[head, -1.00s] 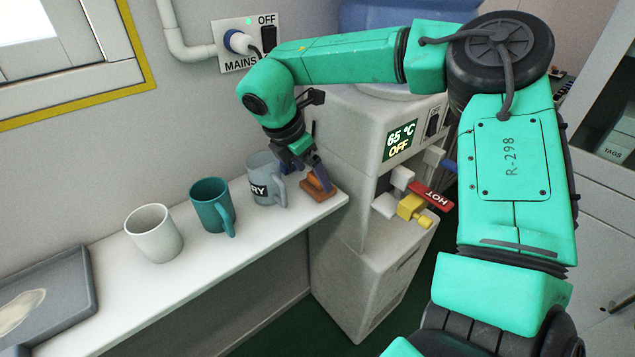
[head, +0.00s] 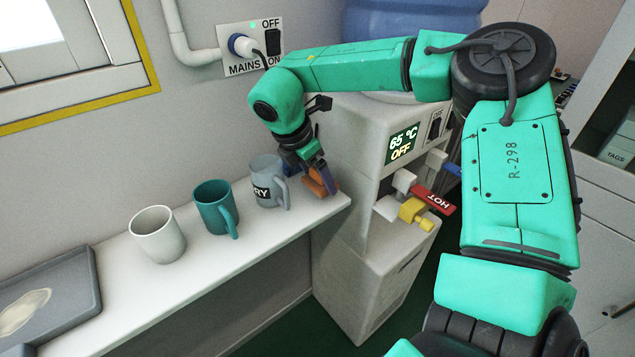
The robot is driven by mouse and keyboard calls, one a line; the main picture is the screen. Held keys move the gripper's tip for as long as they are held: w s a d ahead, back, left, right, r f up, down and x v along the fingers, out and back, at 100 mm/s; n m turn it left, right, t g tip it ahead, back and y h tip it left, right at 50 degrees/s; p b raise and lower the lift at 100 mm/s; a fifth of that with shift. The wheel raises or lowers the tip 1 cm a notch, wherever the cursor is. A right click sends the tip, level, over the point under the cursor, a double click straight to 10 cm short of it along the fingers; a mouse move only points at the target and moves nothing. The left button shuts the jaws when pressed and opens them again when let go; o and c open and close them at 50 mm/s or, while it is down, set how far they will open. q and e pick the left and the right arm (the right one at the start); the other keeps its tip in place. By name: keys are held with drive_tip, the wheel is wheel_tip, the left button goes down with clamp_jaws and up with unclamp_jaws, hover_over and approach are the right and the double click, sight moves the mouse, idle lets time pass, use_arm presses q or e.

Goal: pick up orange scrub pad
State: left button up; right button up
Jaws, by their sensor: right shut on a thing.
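The orange scrub pad (head: 318,184) is at the right end of the white shelf (head: 236,240), just right of the grey mug. My right gripper (head: 320,180) points down and is shut on the pad, with its dark fingers against it. Part of the pad is hidden by the fingers. The pad looks tilted and seems raised a little off the shelf. My left gripper is not in view.
A grey mug with lettering (head: 268,182) stands close to the left of my gripper. A teal mug (head: 215,208), a white mug (head: 157,236) and a grey tray (head: 60,318) stand further left. The dispenser (head: 342,150) with protruding taps (head: 415,212) is to the right.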

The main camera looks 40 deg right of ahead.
wheel_tip(320, 180, up, 18)
drive_tip(key=shift+p, duration=0.3)
